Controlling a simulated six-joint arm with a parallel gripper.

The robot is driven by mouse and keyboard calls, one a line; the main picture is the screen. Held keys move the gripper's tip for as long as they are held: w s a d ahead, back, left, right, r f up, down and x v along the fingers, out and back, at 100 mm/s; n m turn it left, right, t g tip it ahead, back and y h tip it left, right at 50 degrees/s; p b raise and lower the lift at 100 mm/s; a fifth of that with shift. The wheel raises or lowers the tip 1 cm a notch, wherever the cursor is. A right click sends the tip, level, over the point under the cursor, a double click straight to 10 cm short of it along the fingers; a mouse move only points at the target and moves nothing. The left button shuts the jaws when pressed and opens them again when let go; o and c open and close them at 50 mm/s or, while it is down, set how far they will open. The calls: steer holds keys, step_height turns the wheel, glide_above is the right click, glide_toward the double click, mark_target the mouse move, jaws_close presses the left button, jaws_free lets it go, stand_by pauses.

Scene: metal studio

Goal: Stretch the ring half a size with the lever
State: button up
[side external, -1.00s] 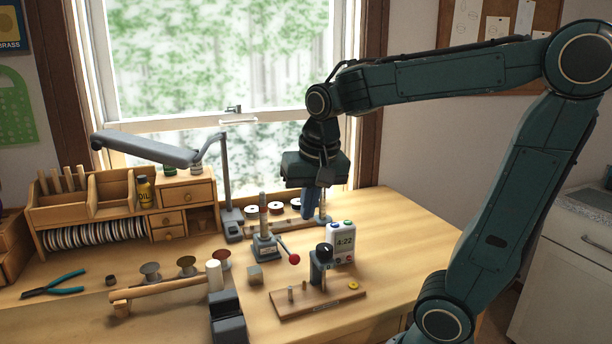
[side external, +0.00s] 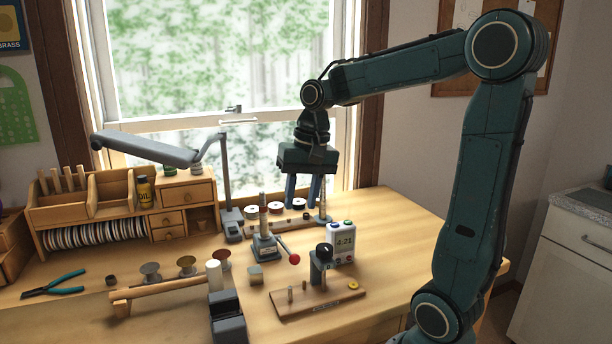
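The ring stretcher (side external: 264,246) is a small grey press with a tall stepped post (side external: 263,216). Its lever (side external: 283,247) slopes down to the right and ends in a red ball (side external: 294,259). I cannot make out a ring on the post for certain at this size. My gripper (side external: 303,203) hangs fingers down behind and to the right of the stretcher, above the back of the bench. Its two blue fingers are apart with nothing seen between them. It looks clear of the lever.
A wooden board (side external: 310,302) with pegs and a black-knobbed tool (side external: 323,258) is in front. A thin upright rod (side external: 322,207) stands beside my fingers. The bench's right side (side external: 400,225) is clear.

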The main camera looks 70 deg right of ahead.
mark_target(285, 249)
steer(key=shift+w+d+f+y, duration=0.1)
steer(key=shift+d+y, duration=0.15)
steer(key=shift+d, duration=0.4)
steer(key=shift+w+d+f+y, duration=0.1)
steer(key=shift+d+y, duration=0.15)
steer(key=shift+d, duration=0.35)
steer(key=shift+f, duration=0.1)
steer(key=f, duration=0.4)
steer(key=w+a+f, duration=0.1)
steer(key=f, duration=0.4)
steer(key=w+a+f, duration=0.1)
steer(key=f, duration=0.3)
steer(key=shift+f, duration=0.2)
jaws_close()
steer(key=shift+s, duration=0.1)
